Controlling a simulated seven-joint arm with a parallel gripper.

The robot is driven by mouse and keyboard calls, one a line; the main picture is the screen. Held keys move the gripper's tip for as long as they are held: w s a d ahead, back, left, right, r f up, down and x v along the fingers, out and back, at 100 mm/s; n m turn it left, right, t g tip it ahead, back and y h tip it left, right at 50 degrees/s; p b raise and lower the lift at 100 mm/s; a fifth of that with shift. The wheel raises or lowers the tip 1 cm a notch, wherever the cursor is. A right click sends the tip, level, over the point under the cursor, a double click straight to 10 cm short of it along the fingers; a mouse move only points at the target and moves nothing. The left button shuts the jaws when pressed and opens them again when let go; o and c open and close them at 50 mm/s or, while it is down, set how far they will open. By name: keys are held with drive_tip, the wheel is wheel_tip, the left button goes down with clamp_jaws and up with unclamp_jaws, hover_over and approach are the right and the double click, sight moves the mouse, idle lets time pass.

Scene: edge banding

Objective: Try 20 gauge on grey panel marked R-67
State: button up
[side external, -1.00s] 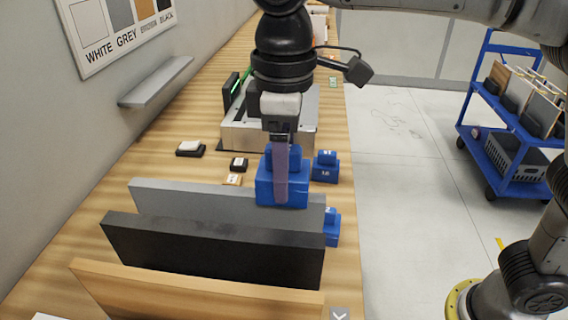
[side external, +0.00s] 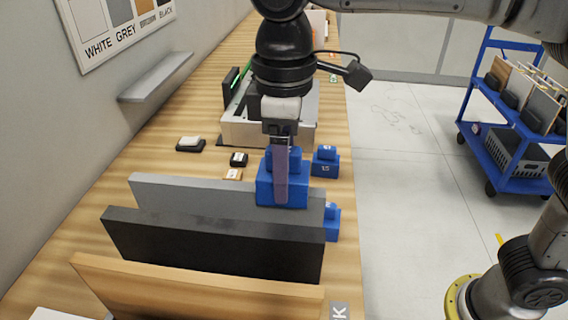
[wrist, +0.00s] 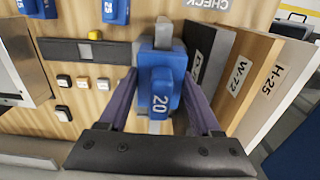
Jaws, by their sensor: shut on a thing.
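My gripper (wrist: 158,105) is shut on the blue gauge (wrist: 165,85) marked 20, one finger on each side of it. The gauge also shows in the side view (side external: 268,188), where it overlaps the top edge of the grey panel (side external: 180,192). In the wrist view a grey edge (wrist: 164,33) shows beyond the gauge, in line with it. I cannot tell how fully the gauge sits on the panel. The mark R-67 is not visible in either view.
A black panel (side external: 200,240) and a wood-coloured panel (side external: 180,285) stand parallel, nearer the side camera. Other blue gauges, one marked 15 (side external: 325,163), stand on the bench's right. Small tags (side external: 238,159) lie left of my gripper. A blue cart (side external: 510,150) stands beyond the bench.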

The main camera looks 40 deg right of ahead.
idle(0.3)
drive_tip(key=o, duration=1.6)
drive_tip(key=shift+c, duration=0.2)
drive_tip(key=shift+r, duration=3.95)
